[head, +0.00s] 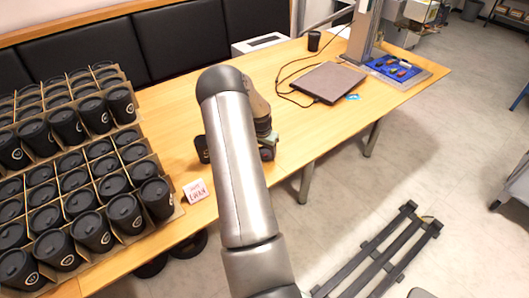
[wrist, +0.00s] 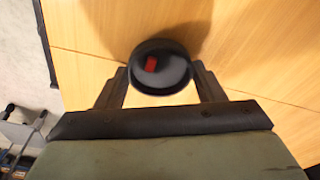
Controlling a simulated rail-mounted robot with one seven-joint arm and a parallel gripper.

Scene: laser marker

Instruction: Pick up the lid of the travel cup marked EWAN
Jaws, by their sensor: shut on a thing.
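My gripper (wrist: 162,82) is shut on a round black lid (wrist: 172,76) with a small red mark on it. The lid lies between the two fingers, its round face towards the wrist camera. In the head view, my gripper (head: 266,142) is over the wooden table near its front edge, partly hidden behind my arm. A dark cup (head: 203,149) stands just left of my arm, partly covered by it. Its marking is too small to read. The wrist view shows no cup body under the lid.
Trays with many lidded black cups (head: 155,196) fill the left of the table (head: 300,136). A small card (head: 197,190), seemingly lettered EWAN, stands beside them. A closed laptop (head: 328,82), a black cup (head: 314,41) and a blue tray (head: 396,69) are farther right.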

